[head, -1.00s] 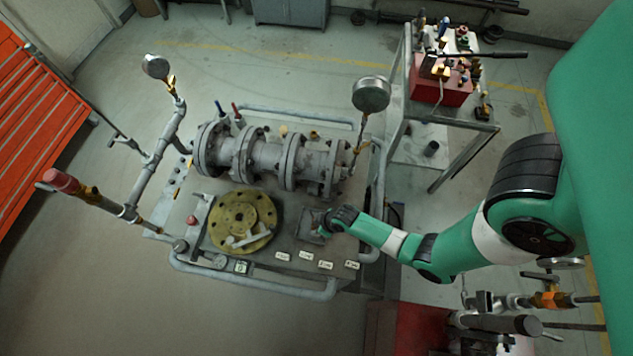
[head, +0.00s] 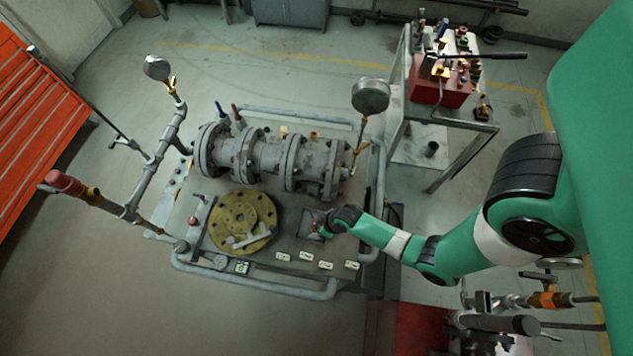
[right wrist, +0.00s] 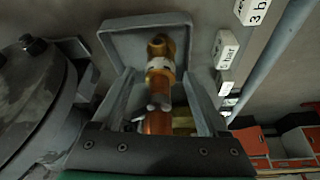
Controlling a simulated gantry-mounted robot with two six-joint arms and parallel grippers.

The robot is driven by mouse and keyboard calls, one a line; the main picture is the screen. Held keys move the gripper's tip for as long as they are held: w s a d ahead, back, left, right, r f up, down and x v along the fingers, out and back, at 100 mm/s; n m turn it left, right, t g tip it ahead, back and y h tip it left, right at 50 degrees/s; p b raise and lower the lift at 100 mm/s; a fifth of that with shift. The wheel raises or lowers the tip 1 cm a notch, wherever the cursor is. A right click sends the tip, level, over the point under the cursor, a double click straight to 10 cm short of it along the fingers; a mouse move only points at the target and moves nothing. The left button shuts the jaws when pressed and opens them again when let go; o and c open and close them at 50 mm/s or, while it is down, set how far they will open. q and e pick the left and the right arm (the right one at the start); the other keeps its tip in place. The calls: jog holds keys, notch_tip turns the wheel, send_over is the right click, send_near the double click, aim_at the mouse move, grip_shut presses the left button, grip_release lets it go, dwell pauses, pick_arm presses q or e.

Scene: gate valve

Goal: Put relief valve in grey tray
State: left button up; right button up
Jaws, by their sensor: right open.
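The relief valve (right wrist: 160,68) is a brass and copper fitting. In the right wrist view it lies over the grey tray (right wrist: 118,38), its brass end toward the tray's far wall. My right gripper (right wrist: 163,95) is open, with one finger on each side of the valve and gaps visible between. The valve's lower copper part is partly hidden behind the gripper's body. In the head view my right gripper (head: 324,229) is at the small grey tray (head: 305,222) on the bench, and the valve is too small to make out clearly. My left gripper is not in view.
A yellow-green round flange (head: 228,212) lies left of the tray. A large grey gate valve assembly (head: 268,158) stands behind it. Several white labels (head: 306,256) lie along the front of the bench. A pressure gauge (head: 370,96) rises at the back right.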

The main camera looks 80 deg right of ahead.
jog(key=p+v, duration=0.6)
jog(key=v, duration=0.4)
jog(key=shift+r+p, duration=0.25)
jog(key=shift+p, duration=0.15)
jog(key=shift+s, duration=0.15)
